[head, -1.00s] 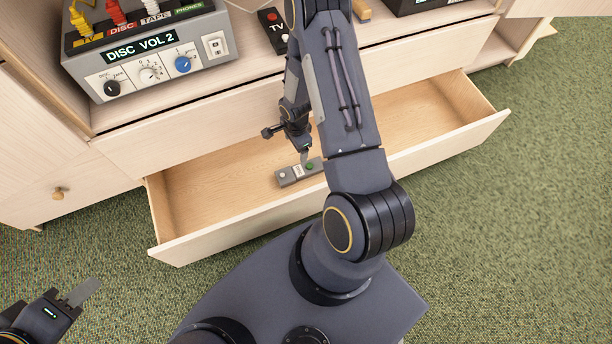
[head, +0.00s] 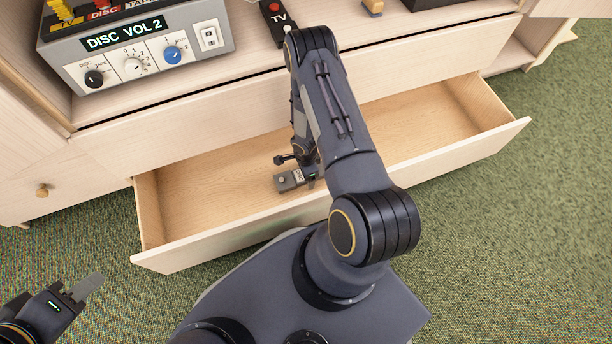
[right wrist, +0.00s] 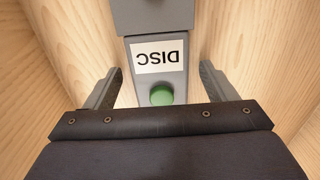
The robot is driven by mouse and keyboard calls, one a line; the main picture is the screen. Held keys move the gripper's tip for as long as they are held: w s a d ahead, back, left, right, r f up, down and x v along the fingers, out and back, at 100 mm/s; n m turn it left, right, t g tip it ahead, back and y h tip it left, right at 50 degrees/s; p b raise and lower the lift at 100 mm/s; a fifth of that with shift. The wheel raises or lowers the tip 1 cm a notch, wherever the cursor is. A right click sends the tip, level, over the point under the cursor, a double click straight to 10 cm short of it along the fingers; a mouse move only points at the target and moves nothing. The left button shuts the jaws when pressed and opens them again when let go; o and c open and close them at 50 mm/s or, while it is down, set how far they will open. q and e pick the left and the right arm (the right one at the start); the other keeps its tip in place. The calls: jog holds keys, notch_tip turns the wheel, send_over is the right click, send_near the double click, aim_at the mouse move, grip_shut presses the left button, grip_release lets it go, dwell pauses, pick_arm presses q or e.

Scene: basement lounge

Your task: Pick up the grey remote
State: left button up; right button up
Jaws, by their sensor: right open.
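The grey remote (head: 288,181) lies on the drawer floor, partly hidden by my right gripper in the head view. In the right wrist view the remote (right wrist: 138,88) shows a white DISC label, upside down, and a round green button. My right gripper (right wrist: 159,70) is open, with one finger on each side of the remote and a visible gap on both sides. In the head view my right gripper (head: 311,178) is at the remote's right end.
The open drawer (head: 190,250) has walls around the remote and is otherwise bare where visible. On the shelf above stand a grey DISC VOL 2 box (head: 140,55) with knobs and plugs, and a black TV item (head: 277,20). Green carpet (head: 520,230) is clear at right.

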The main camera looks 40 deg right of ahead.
jog(key=shift+c, duration=0.5)
jog(key=shift+r, duration=0.1)
jog(key=c, duration=1.1)
